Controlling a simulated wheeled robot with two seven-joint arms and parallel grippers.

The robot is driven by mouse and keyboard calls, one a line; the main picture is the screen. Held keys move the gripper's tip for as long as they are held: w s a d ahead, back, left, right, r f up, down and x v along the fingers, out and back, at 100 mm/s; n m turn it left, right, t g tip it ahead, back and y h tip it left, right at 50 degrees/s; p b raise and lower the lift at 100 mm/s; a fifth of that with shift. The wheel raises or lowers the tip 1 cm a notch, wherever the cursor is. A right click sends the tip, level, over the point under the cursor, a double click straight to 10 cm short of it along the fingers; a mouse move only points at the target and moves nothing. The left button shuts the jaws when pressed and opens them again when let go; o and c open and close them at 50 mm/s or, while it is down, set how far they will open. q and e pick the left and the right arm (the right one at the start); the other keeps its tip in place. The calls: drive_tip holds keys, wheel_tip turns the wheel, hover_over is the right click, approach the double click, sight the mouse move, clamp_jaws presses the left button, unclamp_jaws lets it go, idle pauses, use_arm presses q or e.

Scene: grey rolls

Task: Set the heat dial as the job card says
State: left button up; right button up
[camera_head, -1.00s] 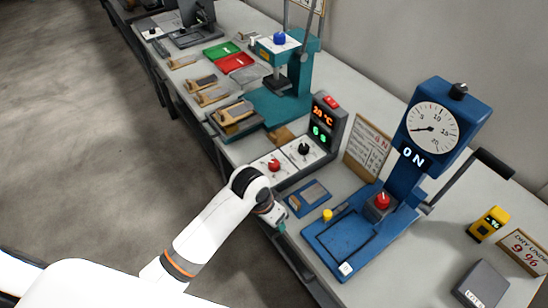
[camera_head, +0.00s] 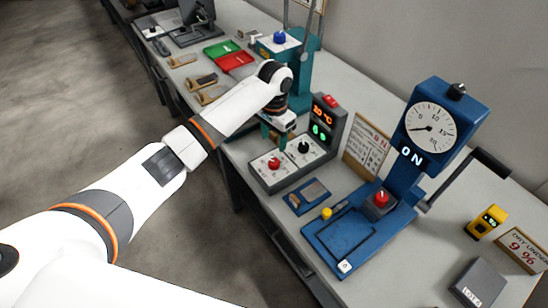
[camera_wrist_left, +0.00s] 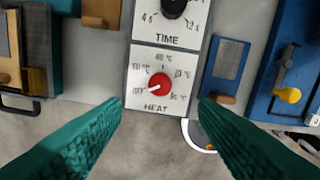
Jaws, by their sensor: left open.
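The red heat dial (camera_head: 274,163) sits on the left plate of the grey control box, and the black time dial (camera_head: 303,147) on the right plate. In the left wrist view the heat dial (camera_wrist_left: 160,83) is centred above the word HEAT; its pale mark points to the lower left, and the scale numbers are small. The time dial (camera_wrist_left: 173,6) is at the top edge. My left gripper (camera_head: 275,137) is open and empty above the box; its teal fingers (camera_wrist_left: 160,104) frame the heat dial without touching it. A job card (camera_head: 367,143) stands behind, its writing too small to read.
The box's upright display (camera_head: 327,122) shows orange and green digits, the orange ending in °C. A blue press with a gauge (camera_head: 432,128) stands to the right, a small blue tray (camera_head: 307,196) beside the box. A teal press (camera_head: 300,80) stands beyond my gripper.

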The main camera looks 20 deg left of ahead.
sight(274, 162)
use_arm(q)
wheel_tip(274, 162, down, 10)
drive_tip(key=shift+r+p, duration=0.1)
drive_tip(key=shift+p, duration=0.5)
drive_tip(key=c, duration=1)
